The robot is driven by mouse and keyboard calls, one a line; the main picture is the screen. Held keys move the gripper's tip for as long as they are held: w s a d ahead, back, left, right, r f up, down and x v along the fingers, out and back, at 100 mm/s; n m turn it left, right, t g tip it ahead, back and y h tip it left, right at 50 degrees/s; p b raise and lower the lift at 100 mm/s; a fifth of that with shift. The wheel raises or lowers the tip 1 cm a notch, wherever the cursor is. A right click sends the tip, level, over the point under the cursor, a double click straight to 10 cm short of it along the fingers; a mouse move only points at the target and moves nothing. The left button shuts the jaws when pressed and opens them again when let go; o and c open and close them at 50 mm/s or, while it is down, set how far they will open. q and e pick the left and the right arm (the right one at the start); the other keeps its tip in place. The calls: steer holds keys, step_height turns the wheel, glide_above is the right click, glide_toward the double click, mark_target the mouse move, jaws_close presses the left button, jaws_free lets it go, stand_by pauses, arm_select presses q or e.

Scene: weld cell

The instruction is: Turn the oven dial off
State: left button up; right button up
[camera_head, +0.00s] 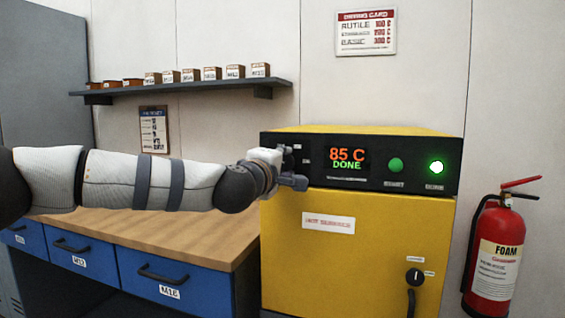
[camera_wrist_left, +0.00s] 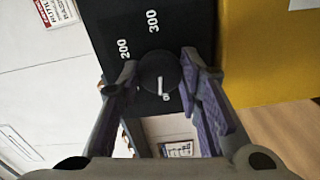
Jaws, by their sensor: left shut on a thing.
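The yellow oven (camera_head: 330,245) has a black control panel showing "85 C DONE" on its display (camera_head: 347,158). The round black oven dial (camera_wrist_left: 158,74) shows in the wrist view on the black panel. "200" and "300" are printed near it, and its white mark points toward a partly hidden label beginning with "o". My left gripper (camera_head: 297,170) is at the panel's left end, covering the dial in the head view. In the wrist view my left gripper (camera_wrist_left: 160,72) is shut on the dial, one finger on each side. My right gripper is not in view.
A green button (camera_head: 395,165) and a lit green lamp (camera_head: 436,167) are right of the display. A wooden workbench (camera_head: 180,233) stands left, under a shelf of boxes (camera_head: 180,88). A fire extinguisher (camera_head: 495,255) stands right.

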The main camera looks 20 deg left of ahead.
arm_select(q)
steer(key=shift+n, duration=0.8)
steer(key=o, duration=1.1)
steer(key=shift+s, duration=0.1)
steer(key=s, duration=1.2)
steer(key=shift+a, duration=0.2)
